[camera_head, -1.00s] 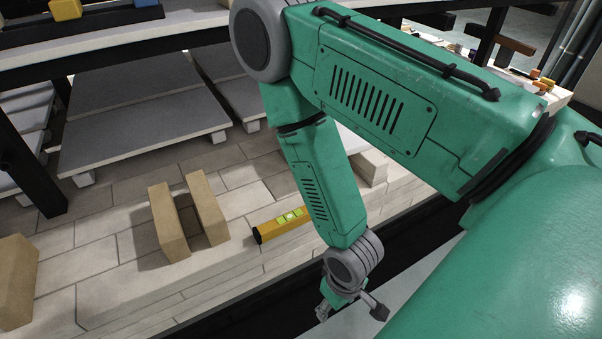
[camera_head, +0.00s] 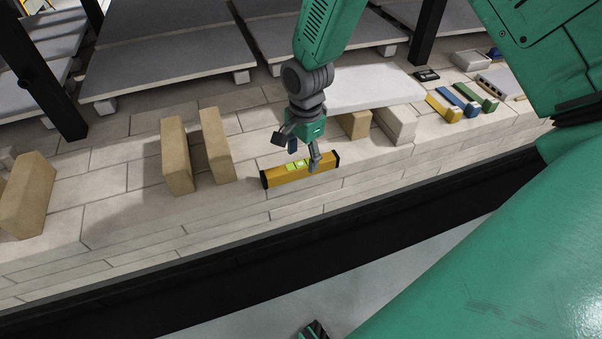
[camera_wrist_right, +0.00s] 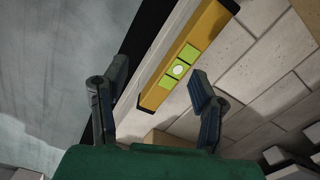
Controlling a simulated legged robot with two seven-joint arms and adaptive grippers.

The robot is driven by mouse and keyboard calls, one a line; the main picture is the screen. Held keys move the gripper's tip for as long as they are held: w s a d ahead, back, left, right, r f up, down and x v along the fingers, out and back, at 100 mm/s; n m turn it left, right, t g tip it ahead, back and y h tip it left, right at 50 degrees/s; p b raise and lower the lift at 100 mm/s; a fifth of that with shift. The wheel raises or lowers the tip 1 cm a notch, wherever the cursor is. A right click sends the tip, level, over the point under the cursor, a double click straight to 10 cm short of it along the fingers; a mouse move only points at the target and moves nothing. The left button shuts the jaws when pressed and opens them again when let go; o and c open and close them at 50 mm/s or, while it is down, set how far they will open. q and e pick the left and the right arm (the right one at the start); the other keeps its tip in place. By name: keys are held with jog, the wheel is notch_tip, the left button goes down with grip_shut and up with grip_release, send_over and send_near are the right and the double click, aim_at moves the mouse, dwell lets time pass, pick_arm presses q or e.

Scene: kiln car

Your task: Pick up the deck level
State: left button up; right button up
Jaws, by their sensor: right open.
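The deck level is a yellow spirit level (camera_head: 327,164) with black ends and a bright green vial window. It lies on the pale brick deck close to the front edge. My right gripper (camera_head: 297,158) is open and above it, with one finger overlapping the level in the head view. In the wrist view the level (camera_wrist_right: 208,28) runs slantwise between the two spread fingers of the right gripper (camera_wrist_right: 160,70), beyond their tips. Nothing is held. I cannot tell whether a finger touches the level.
Two upright tan bricks (camera_head: 176,160) (camera_head: 215,150) stand left of the level, another tan block (camera_head: 28,195) farther left. A white slab (camera_head: 375,92) on blocks is behind right. Yellow, blue and green brackets (camera_head: 465,100) lie farther right. The deck drops off in front.

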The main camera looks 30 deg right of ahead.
aim_at(301, 164)
jog(key=w+d+r+m, duration=0.2)
jog(key=w+r+m, duration=0.2)
jog(key=f+b, duration=0.1)
jog(key=f, duration=0.1)
jog(key=f+b, duration=0.1)
jog(key=f, duration=0.2)
jog(key=f+b, duration=0.1)
jog(key=f, duration=0.1)
jog(key=shift+a+f, duration=0.25)
jog(key=shift+d+f, duration=0.3)
jog(key=shift+f, duration=0.25)
jog(key=f, duration=0.1)
jog(key=f+b, duration=0.2)
jog(key=shift+s+a+f, duration=0.2)
jog(key=shift+s+f, duration=0.05)
jog(key=shift+f, duration=0.05)
jog(key=shift+a+f, duration=0.15)
jog(key=shift+f, duration=0.35)
pick_arm(q)
notch_tip(301, 164, down, 6)
jog(key=shift+a+r, duration=0.1)
